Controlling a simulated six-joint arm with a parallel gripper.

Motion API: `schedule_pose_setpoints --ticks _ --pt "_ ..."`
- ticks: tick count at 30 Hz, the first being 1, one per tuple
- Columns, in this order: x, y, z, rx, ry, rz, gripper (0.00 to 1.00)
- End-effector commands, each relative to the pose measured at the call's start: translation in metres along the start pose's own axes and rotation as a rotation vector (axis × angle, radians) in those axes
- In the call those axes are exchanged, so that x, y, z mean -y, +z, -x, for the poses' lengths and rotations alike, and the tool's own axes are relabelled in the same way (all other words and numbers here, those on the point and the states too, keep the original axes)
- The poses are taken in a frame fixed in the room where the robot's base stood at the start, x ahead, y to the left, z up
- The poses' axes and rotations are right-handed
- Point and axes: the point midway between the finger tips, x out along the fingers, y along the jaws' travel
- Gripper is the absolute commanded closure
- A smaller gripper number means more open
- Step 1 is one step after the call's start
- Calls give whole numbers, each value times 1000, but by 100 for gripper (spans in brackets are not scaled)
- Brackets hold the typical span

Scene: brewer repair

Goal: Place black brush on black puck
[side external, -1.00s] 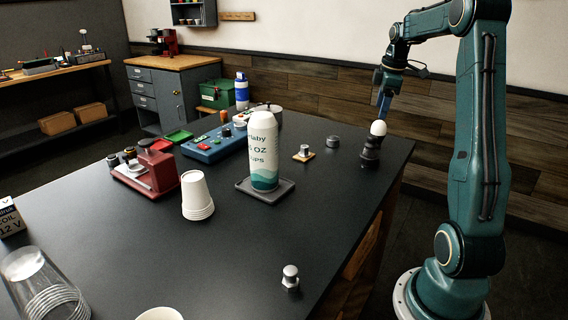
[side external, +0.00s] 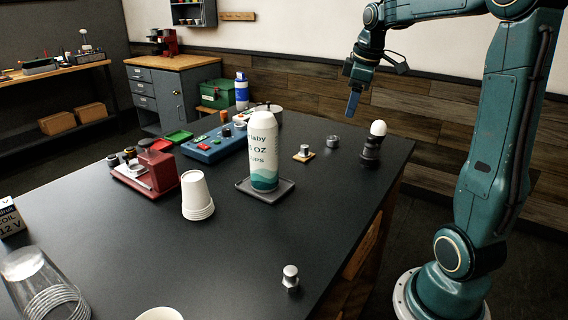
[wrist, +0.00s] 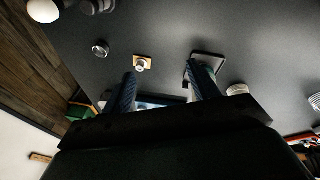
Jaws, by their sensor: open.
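A dark, stepped piece with a white ball-shaped top (side external: 372,145) stands upright near the table's far right edge. It looks like the black brush on a black base, but I cannot make out a clear boundary between brush and puck. In the wrist view its white top (wrist: 43,10) is at the upper left corner. A small dark round piece (side external: 332,142) sits left of it; it also shows in the wrist view (wrist: 100,48). My gripper (side external: 353,108) is open and empty, in the air up and left of the white-topped piece and apart from it.
A small metal part on a wooden square (side external: 303,153) lies left of the round piece. A tall labelled cup stack (side external: 263,150) stands on a black tray (side external: 285,189). A silver knob (side external: 290,277) is near the front edge. The table's middle right is clear.

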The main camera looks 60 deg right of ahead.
Motion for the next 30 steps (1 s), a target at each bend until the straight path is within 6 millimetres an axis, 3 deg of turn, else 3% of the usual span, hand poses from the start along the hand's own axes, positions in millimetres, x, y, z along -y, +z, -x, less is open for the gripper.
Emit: schedule_pose_setpoints --ticks 1,8,18,24,30 --pt "20 -7 7 -14 6 -7 40" --pt "101 -17 28 -76 16 -83 40" --pt "205 6 40 -178 -5 -201 40" --pt "251 32 36 -235 -38 -269 40" --pt "275 51 28 -268 -67 -316 40"
